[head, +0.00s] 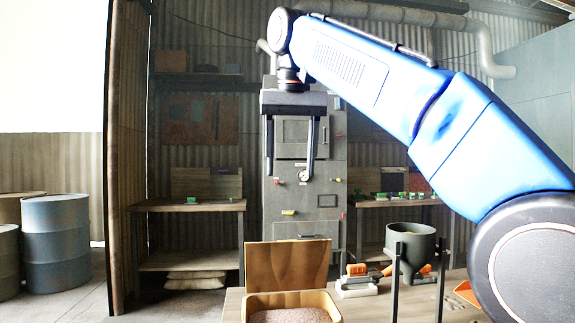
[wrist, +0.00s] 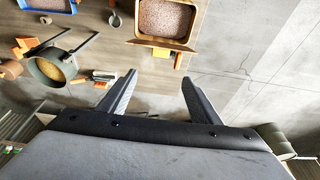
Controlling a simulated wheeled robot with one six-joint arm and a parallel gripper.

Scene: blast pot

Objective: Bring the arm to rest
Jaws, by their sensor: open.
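My blue arm reaches across the upper right of the head view. My gripper (head: 290,150) hangs at its end, pointing down, in front of the grey cabinet (head: 329,213). Its two dark fingers are spread wide with nothing between them. In the wrist view my gripper (wrist: 158,88) is also open and empty, high above the floor and clear of the workbench.
A wooden box of granules (head: 330,298) with a raised lid stands on the bench (head: 232,305). A grey-green hopper (head: 413,240) on posts stands right of it. Blue drums (head: 56,245) stand at the left. Shelves flank the cabinet. Floor beside the bench (wrist: 262,60) is bare.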

